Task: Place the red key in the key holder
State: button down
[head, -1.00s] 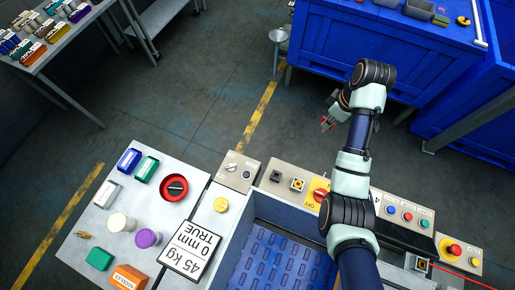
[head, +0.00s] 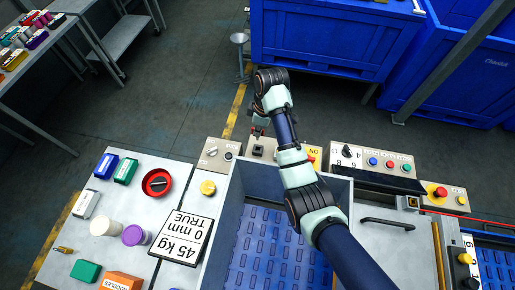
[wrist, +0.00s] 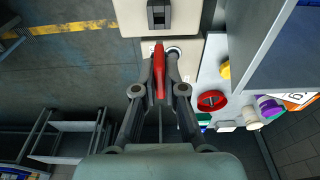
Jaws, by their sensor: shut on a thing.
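My gripper (wrist: 163,56) is shut on the red key (wrist: 158,72), which lies lengthwise between the fingers in the wrist view. In the head view my gripper (head: 257,132) hangs at the back edge of the console, close above a beige panel; the key is barely visible there. A black block with a slot (wrist: 158,14) sits on that panel, ahead of the key tip in the wrist view. The same black block (head: 258,149) shows just below the gripper in the head view. I cannot tell for certain whether this block is the key holder.
A knob panel (head: 216,152) stands to the left, and a red and yellow switch (head: 311,158) to the right. A grey-walled bin (head: 240,205) lies in front. The left table holds a red dish (head: 157,182), white and purple cylinders and several boxes.

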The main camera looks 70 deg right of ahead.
notch_tip(320, 180, down, 10)
jog(key=shift+r+b, duration=0.1)
jog(key=shift+b, duration=0.4)
jog(key=c, duration=1.2)
grip_release()
jog(key=shift+c, duration=0.2)
jog(key=r, duration=0.4)
jog(key=s+r+p, duration=0.1)
jog(key=r, duration=0.7)
jog(key=shift+s+d, duration=0.15)
jog(key=shift+s, duration=0.2)
